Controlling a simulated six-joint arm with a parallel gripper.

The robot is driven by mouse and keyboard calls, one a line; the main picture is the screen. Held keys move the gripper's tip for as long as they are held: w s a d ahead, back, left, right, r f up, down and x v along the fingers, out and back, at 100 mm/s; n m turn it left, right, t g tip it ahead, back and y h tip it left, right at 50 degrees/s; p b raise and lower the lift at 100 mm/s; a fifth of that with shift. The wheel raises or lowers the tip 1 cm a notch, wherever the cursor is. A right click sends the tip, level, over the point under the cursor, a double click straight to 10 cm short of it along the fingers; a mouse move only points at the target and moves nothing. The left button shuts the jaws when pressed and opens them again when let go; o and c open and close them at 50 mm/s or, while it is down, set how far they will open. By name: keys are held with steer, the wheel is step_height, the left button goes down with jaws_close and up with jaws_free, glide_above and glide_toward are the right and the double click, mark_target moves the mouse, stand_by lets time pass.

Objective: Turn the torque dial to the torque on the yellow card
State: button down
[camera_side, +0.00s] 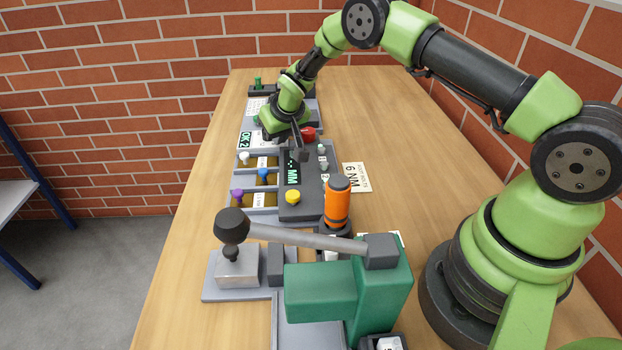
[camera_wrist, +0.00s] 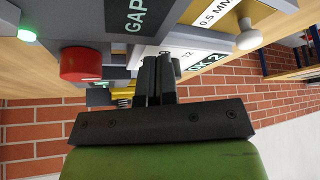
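A pale cream card (camera_side: 355,177) lies on the table right of a dark console; its large print looks like "6 NM". An upright orange tool (camera_side: 337,207) with a dark ribbed cap stands nearer the camera; I cannot tell for sure whether that cap (camera_side: 338,183) is the torque dial. My gripper (camera_side: 301,153) points down over the far end of the console, away from the orange tool. In the wrist view, its two dark fingers (camera_wrist: 156,77) are close together, with nothing visible held between them. The card and orange tool are not in the wrist view.
The console (camera_side: 301,211) has a green display, a yellow knob (camera_side: 292,196) and a red button (camera_wrist: 81,64) close to the gripper. A green lever press (camera_side: 335,290) stands in front of the orange tool. Trays with coloured-handled pieces lie left.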

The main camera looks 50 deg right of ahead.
step_height(320, 180, up, 6)
steer(key=shift+s, duration=0.15)
stand_by(0.4)
steer(key=shift+a+r, duration=0.15)
steer(key=shift+w+a+f, duration=0.1)
steer(key=shift+w+f, duration=0.15)
steer(key=shift+f, duration=1.3)
steer(key=shift+w+f, duration=0.2)
steer(key=shift+f, duration=1.35)
steer(key=shift+d, duration=0.3)
